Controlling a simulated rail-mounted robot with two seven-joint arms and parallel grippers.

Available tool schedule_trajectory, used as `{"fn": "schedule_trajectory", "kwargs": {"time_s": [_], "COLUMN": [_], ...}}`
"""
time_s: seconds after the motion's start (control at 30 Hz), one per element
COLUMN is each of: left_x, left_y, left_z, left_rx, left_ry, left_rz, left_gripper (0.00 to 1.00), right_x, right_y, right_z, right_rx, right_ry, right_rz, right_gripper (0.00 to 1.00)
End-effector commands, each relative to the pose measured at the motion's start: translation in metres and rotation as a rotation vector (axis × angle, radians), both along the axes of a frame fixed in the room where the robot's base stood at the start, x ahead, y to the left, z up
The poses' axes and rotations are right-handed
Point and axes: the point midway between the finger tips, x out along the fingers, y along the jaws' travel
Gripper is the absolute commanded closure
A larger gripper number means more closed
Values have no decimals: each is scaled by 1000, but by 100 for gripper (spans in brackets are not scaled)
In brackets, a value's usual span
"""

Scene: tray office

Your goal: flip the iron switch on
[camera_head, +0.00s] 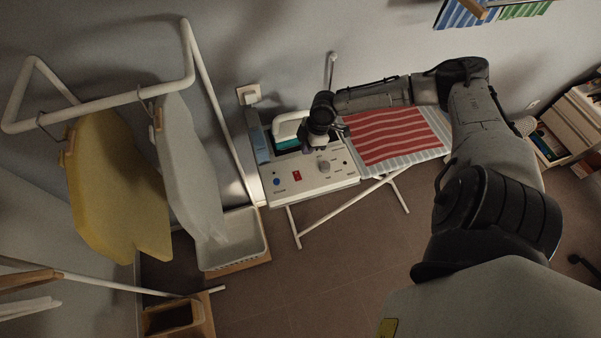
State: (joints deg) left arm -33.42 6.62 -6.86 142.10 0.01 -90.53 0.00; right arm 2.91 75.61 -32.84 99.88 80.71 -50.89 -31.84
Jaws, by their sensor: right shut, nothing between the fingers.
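The red iron switch (297,175) sits on the front of a white control panel (310,182). It looks like a small rocker; its on or off position is too small to read. A blue button (277,182) is left of it and a round grey knob (323,164) is right of it. The iron (288,130), white and teal, rests behind the panel. My right gripper (313,145) is shut and empty, pointing down above the back of the panel, behind the switch and apart from it. My left gripper is not in view.
A red striped cloth (390,134) lies on the ironing board (433,151) to the right. A clothes rack with yellow (115,185) and grey (187,165) garments stands left, above a white basket (236,240). A shelf (570,125) stands far right. Floor in front is clear.

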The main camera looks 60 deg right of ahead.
Motion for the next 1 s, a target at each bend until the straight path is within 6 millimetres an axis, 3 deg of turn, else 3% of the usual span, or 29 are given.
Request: {"fn": "schedule_trajectory", "kwargs": {"time_s": [0.47, 1.0], "left_x": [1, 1], "left_y": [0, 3], "left_z": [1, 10], "left_rx": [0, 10], "left_ry": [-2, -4], "left_rz": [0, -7], "left_gripper": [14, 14], "right_x": [1, 17], "right_y": [2, 24], "right_z": [-7, -95], "right_rx": [1, 1], "right_ry": [1, 1], "right_rz": [2, 2], "right_gripper": [100, 100]}}
